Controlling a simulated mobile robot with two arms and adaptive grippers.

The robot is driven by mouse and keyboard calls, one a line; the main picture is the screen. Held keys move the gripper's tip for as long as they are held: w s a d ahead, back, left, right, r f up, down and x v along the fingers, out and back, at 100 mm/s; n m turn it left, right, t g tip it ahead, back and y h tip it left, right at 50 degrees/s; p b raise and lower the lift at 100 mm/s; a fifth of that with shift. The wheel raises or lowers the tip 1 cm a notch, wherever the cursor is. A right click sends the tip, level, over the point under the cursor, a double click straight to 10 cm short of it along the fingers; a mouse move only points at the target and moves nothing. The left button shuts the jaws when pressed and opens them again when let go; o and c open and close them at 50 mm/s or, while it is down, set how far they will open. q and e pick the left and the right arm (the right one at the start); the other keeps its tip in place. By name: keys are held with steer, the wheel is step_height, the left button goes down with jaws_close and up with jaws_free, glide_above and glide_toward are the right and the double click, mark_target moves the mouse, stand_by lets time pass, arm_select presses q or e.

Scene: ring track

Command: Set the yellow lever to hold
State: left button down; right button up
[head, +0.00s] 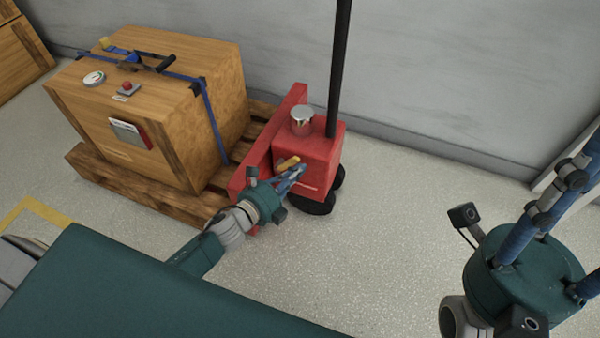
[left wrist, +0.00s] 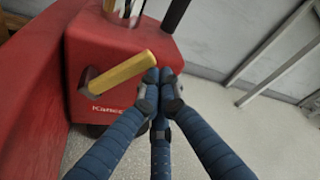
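The yellow lever (head: 288,163) sticks out from the red body of a pallet truck (head: 318,155). In the left wrist view the lever (left wrist: 122,70) slopes up to the right from a dark pivot. My left gripper (head: 298,172) is at the truck body, just right of the lever. In the left wrist view its blue fingers (left wrist: 160,78) are drawn together, with their tips beside the lever's free end. I cannot tell whether they touch it. Nothing shows between the fingers. My right gripper (head: 545,212) is at the lower right, away from the truck, its fingertips cut off by the picture edge.
A wooden crate (head: 215,90) with a blue strap stands on a wooden pallet (head: 150,188) left of the truck. A black pole (head: 339,70) rises from the truck. A grey wall (head: 440,70) is behind. The floor (head: 400,230) to the right is clear.

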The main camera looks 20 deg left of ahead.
mark_target(295, 159)
arm_select(q)
steer(key=a+r+n, duration=0.1)
steer(key=a+r+n+h, duration=0.1)
steer(key=n, duration=0.1)
steer(key=shift+a+t, duration=0.2)
steer(key=shift+t, duration=0.2)
steer(key=shift+w+a+r+n+t+h, duration=0.1)
steer(key=shift+a+r+n+t+h, duration=0.15)
steer(key=shift+a+n, duration=0.55)
steer(key=shift+a+r+n+t+h, duration=0.15)
steer(key=shift+a+r+n+t, duration=0.2)
steer(key=shift+a+n, duration=0.4)
steer(key=shift+d+n, duration=0.1)
steer(key=shift+n, duration=0.15)
